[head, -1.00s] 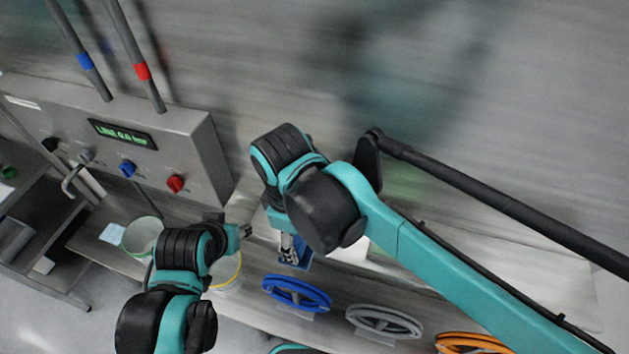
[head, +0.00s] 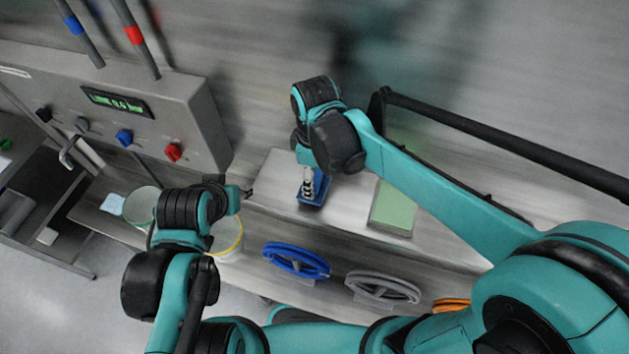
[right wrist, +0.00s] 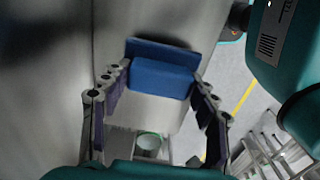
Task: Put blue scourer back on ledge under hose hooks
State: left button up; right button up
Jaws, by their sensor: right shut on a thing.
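The blue scourer (head: 316,192) is in my right gripper (head: 308,184) in the head view, over the pale ledge (head: 275,185). I cannot tell whether it touches the ledge.
A blue hose coil (head: 297,260), a grey one (head: 383,288) and an orange one (head: 452,304) hang along the front. A green pad (head: 393,208) lies on the ledge to the right. The control box (head: 120,110) stands at left, tubs (head: 228,238) beside my left arm.

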notch_tip(320, 180, down, 2)
jog(key=shift+f, duration=0.25)
jog(key=o, duration=1)
notch_tip(320, 180, up, 12)
jog(key=shift+r+p, duration=0.1)
jog(key=shift+p, duration=0.45)
